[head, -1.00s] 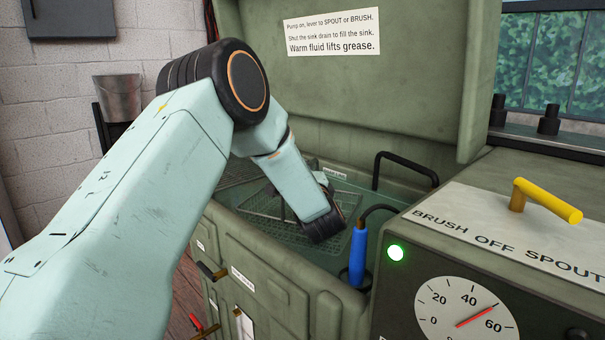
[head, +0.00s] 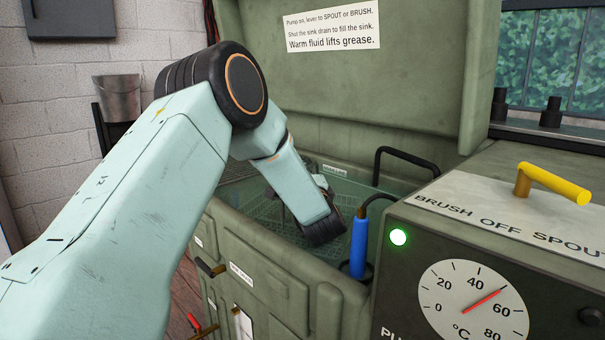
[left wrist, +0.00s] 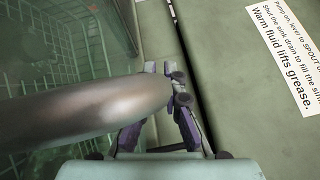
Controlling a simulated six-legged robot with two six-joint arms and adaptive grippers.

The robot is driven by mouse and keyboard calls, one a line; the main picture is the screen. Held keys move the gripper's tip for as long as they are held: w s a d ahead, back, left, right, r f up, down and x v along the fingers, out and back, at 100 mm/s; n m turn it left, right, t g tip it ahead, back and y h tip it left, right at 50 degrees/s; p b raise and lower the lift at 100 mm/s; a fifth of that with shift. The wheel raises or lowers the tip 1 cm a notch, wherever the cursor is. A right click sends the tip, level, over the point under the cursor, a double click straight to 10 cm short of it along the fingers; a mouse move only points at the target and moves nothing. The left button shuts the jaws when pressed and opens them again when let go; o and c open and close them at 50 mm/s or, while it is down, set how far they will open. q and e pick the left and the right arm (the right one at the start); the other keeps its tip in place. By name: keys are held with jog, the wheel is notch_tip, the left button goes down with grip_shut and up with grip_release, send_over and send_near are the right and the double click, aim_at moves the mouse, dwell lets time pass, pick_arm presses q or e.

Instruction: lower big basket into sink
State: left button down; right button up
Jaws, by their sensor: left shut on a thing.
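The big wire basket (head: 268,213) is inside the green sink (head: 262,240) and looks dim through the greenish fluid. Its wire grid also shows at the left of the left wrist view (left wrist: 62,48). My left gripper (head: 322,232) points down into the sink at the basket's near right part. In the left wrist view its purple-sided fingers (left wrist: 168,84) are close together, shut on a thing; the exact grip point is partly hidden. A thick blurred metal tube crosses in front of them; I cannot tell whether it is the basket's handle. My right gripper is out of view.
A blue brush (head: 359,244) hangs at the sink's right end, close to my gripper. A black bent tube (head: 405,157) stands behind it. The control box (head: 470,270) with a yellow lever (head: 550,183) is at the right. The raised lid (head: 350,90) stands behind the sink.

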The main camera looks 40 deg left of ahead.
pick_arm(q)
jog(key=shift+f, duration=0.2)
jog(key=c, duration=1.4)
grip_release()
jog(key=shift+c, duration=0.2)
jog(key=shift+o, duration=0.3)
jog(key=shift+f, duration=0.1)
